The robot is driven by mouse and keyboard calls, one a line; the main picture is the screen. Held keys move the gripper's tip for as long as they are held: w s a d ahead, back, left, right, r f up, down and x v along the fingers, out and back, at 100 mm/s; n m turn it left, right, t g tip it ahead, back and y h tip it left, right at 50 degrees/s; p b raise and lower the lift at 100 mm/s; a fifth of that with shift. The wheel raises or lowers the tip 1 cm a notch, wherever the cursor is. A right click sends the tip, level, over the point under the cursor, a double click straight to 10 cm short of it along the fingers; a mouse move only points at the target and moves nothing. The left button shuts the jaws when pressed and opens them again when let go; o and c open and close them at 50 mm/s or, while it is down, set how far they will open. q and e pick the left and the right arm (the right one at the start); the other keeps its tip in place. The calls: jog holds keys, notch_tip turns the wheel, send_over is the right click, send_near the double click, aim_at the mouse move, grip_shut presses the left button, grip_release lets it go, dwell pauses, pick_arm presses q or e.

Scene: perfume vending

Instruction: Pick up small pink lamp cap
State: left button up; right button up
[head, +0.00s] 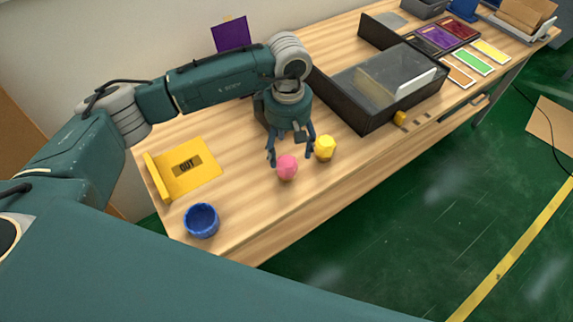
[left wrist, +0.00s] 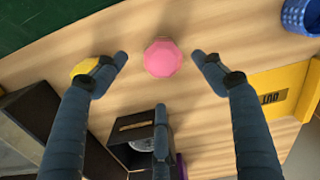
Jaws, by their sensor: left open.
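The small pink lamp cap (head: 287,168) stands on the wooden table just below my left gripper (head: 289,155) in the head view. In the left wrist view the pink cap (left wrist: 163,58) lies between the spread fingertips of my left gripper (left wrist: 160,65), slightly ahead of them, with bare table on both sides. The left gripper is open and holds nothing. Whether a finger touches the cap cannot be told, but a gap shows on each side. My right gripper is not in view.
A yellow cap (head: 325,148) stands close to the right of the gripper. A blue cup (head: 201,220) and a yellow OUT stand (head: 208,158) are to the left. A black clear-topped box (head: 365,118) stands behind right. The table front is bare.

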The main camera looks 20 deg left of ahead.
aim_at(286, 161)
pick_arm(q)
jog(key=f+p, duration=0.1)
jog(key=f, duration=0.1)
jog(key=s+f+p, duration=0.1)
jog(key=f, duration=0.1)
jog(key=shift+f, duration=0.2)
jog(key=shift+w+f, duration=0.1)
jog(key=shift+f, duration=0.25)
jog(key=c, duration=1.3)
